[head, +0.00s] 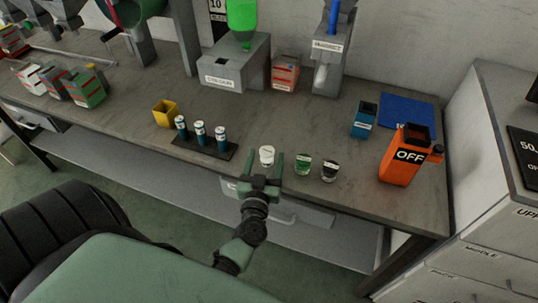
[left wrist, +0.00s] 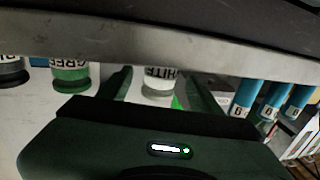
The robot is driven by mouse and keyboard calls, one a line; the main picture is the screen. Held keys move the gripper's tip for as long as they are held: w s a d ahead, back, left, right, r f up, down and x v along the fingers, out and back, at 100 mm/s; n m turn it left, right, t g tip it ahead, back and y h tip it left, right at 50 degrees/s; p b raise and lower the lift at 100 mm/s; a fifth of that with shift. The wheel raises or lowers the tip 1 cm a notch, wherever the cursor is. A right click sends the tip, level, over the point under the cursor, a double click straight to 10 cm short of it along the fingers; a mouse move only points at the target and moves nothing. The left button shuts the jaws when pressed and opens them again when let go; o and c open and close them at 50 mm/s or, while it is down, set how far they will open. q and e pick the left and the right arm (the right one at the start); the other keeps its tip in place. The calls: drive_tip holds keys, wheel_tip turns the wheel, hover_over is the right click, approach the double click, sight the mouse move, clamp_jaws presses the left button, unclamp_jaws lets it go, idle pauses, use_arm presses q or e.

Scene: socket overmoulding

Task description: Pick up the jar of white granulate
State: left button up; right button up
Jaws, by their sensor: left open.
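The jar of white granulate (head: 267,153) stands upright near the front edge of the table. In the left wrist view the white jar (left wrist: 158,84) carries a label reading WHITE. My left gripper (head: 262,162) is open at the table's front edge, its two fingers pointing toward the jar. In the head view the jar is at or just beyond the fingertips. In the left wrist view it appears between the two fingers, and I see no grip on it. My right gripper is not in view.
A green jar (head: 303,164) and a black jar (head: 329,171) stand to the right of the white one. A dark rack (head: 187,143) with three blue-labelled vials is to the left. An orange OFF container (head: 399,168) stands farther right. The table (head: 300,115) behind the jars is clear.

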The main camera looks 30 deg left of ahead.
sight(269, 146)
use_arm(q)
drive_tip(key=x, duration=0.4)
drive_tip(key=shift+r, duration=0.35)
drive_tip(key=shift+w+a+f, duration=0.1)
drive_tip(key=shift+w, duration=0.3)
drive_tip(key=shift+s, duration=0.1)
clamp_jaws()
